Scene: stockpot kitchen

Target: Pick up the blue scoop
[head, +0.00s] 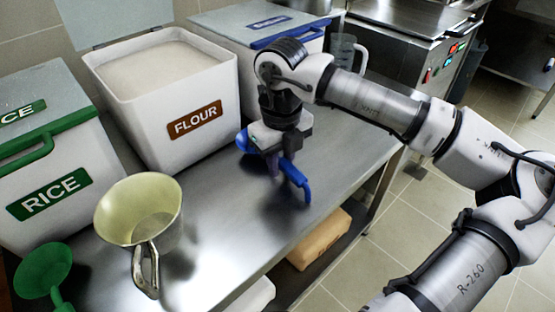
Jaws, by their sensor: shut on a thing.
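The blue scoop (295,180) is at my gripper (274,168), over the right part of the steel counter. Its curved blue handle points down and to the right, and another blue part shows at the left of the gripper. My gripper points down and is shut on the scoop. The fingers and part of the scoop are hidden by the gripper body. I cannot tell whether the scoop touches the counter.
An open white FLOUR bin (190,151) stands left of my gripper. A RICE bin (28,222) with a green-edged lid, a pale yellow scoop (128,207) and a green scoop (42,270) are farther left. A blue-lidded bin (228,38) stands behind.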

